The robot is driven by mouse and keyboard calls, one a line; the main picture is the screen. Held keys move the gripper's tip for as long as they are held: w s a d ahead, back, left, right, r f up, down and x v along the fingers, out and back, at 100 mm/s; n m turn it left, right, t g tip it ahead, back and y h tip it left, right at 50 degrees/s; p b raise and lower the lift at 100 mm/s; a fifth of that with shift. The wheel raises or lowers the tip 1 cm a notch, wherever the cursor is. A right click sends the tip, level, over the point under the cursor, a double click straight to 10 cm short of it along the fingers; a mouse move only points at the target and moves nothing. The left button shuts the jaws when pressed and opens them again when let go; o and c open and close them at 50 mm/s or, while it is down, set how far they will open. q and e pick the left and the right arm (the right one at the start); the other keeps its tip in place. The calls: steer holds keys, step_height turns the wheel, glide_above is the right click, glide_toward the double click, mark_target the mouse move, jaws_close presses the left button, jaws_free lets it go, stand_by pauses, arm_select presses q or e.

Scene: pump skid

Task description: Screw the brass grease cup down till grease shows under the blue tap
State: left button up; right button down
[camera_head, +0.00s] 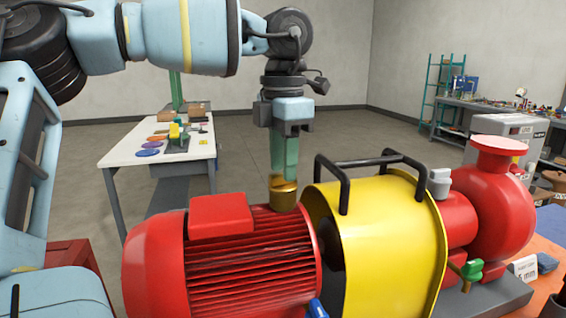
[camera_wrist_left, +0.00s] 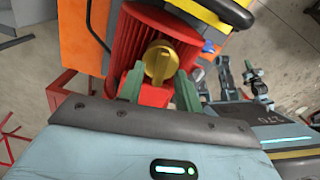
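The brass grease cup (camera_head: 283,194) stands upright on top of the red finned motor (camera_head: 250,262). My left gripper (camera_head: 284,172) reaches straight down over it. In the left wrist view the brass cup (camera_wrist_left: 160,64) sits between the two green fingertips (camera_wrist_left: 159,72), which meet its sides with no clear gap. The blue tap (camera_head: 317,309) shows partly at the bottom edge, and as a small blue spot in the wrist view (camera_wrist_left: 208,46). No grease can be made out under it. A small part with green tips (camera_wrist_left: 254,76), probably my right gripper, is too small to read.
A yellow guard (camera_head: 395,235) with black handles stands right beside the cup. A red pump (camera_head: 492,205) and a green-handled valve (camera_head: 470,268) lie further right. A white table (camera_head: 120,148) with coloured parts is behind left. The floor between is clear.

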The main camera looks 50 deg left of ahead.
arm_select(q)
step_height(320, 180, up, 7)
steer(key=shift+r, duration=0.1)
stand_by(1.6)
